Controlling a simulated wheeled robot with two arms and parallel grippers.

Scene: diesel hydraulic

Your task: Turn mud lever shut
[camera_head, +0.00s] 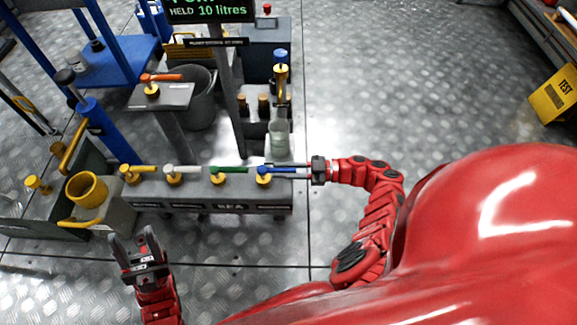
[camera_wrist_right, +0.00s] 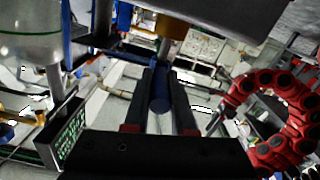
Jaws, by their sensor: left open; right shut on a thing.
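A grey manifold bench (camera_head: 240,194) carries a row of levers: yellow (camera_head: 138,168), white (camera_head: 184,168), green (camera_head: 229,170) and blue (camera_head: 276,169). The labels on its front are too small to read, so I cannot tell which lever is the mud one. My right gripper (camera_head: 287,168) reaches in from the right and is shut on the blue lever, which points right along the bench. In the right wrist view, the blue handle (camera_wrist_right: 160,98) lies between the two dark fingers. My left gripper (camera_head: 133,243) is open and empty, in front of the bench's left end.
An orange lever (camera_head: 162,77) sits on a grey pedestal beside a bucket (camera_head: 203,100). A yellow cup (camera_head: 87,188) stands at the left end. A glass jar (camera_head: 279,138) stands behind the blue lever. A sign (camera_head: 211,10) reads "HELD 10 litres".

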